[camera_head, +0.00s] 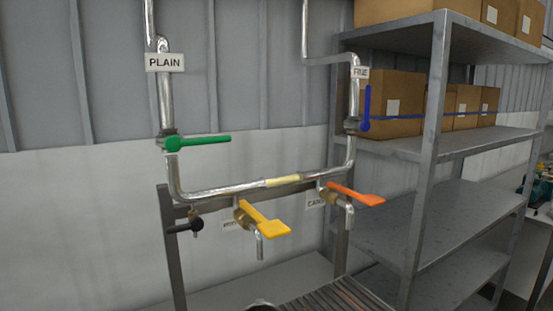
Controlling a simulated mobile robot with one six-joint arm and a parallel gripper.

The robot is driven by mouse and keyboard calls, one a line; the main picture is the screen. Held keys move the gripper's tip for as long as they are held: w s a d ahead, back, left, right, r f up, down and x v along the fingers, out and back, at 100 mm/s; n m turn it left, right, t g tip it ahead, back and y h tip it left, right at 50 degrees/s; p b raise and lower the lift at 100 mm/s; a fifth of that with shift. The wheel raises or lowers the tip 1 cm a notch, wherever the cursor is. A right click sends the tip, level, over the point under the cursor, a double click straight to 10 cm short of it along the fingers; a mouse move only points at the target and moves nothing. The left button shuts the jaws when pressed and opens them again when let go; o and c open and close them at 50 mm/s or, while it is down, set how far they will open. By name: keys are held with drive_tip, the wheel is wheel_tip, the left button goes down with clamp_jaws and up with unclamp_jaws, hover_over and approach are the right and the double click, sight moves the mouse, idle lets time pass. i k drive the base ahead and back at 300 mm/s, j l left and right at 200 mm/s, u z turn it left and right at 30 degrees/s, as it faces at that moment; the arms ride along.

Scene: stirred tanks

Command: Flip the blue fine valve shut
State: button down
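The blue valve handle (366,108) is on the right vertical pipe (352,93), below a small white label (360,72) whose lettering is hard to read. The blue handle stands upright, in line with that pipe, with its wide end at the bottom. Its pivot (352,125) is beside the lower part of the handle. My gripper does not show in this view, so its place relative to the handle cannot be seen.
A green handle (203,141) lies across the left pipe, under a PLAIN label (164,62). Yellow (262,220) and orange (357,194) handles and a black knob (186,226) sit lower. A metal shelf (432,130) with cardboard boxes (394,104) stands close to the right.

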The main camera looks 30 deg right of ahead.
sight(367, 105)
drive_tip(key=z, duration=1.25)
